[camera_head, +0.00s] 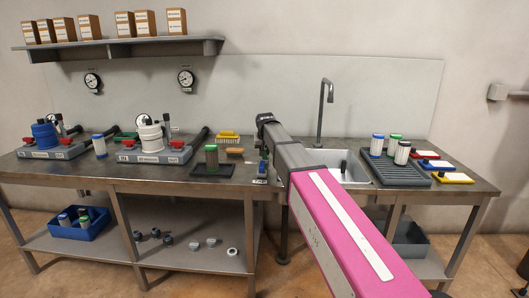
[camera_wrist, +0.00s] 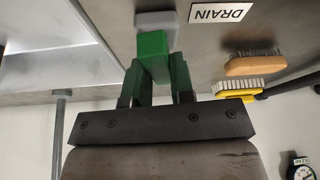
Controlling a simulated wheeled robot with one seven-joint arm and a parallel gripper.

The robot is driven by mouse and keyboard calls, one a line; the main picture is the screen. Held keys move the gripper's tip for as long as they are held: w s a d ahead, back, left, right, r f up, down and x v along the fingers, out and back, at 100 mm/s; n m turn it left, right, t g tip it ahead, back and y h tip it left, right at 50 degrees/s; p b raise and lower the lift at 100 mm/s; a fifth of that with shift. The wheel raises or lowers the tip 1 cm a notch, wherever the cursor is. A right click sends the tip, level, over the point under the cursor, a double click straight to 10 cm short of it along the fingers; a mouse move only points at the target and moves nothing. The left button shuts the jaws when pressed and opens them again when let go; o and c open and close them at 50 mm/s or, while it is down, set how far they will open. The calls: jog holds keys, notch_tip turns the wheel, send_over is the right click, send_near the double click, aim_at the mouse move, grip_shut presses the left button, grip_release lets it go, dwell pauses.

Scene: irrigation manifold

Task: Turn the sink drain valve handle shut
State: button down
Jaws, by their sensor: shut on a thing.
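The drain valve handle (camera_wrist: 153,47) is a green block on a grey base (camera_wrist: 155,20), in the top middle of the wrist view. A white DRAIN label (camera_wrist: 222,12) lies to its right. My gripper (camera_wrist: 156,70) is shut on the handle, with a finger on either side of it.
A wooden-backed brush (camera_wrist: 256,64) and a yellow brush (camera_wrist: 240,88) lie right of the handle in the wrist view. A tall faucet (camera_head: 325,105) stands behind the sink. A dark tray (camera_head: 212,171) with a green-capped filter stands to the left.

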jog(key=shift+m+h, duration=0.4)
jog(key=shift+m, duration=0.4)
jog(key=c, duration=1)
grip_release()
jog(key=v, duration=1)
jog(key=shift+s+r, duration=0.15)
jog(key=shift+r, duration=0.25)
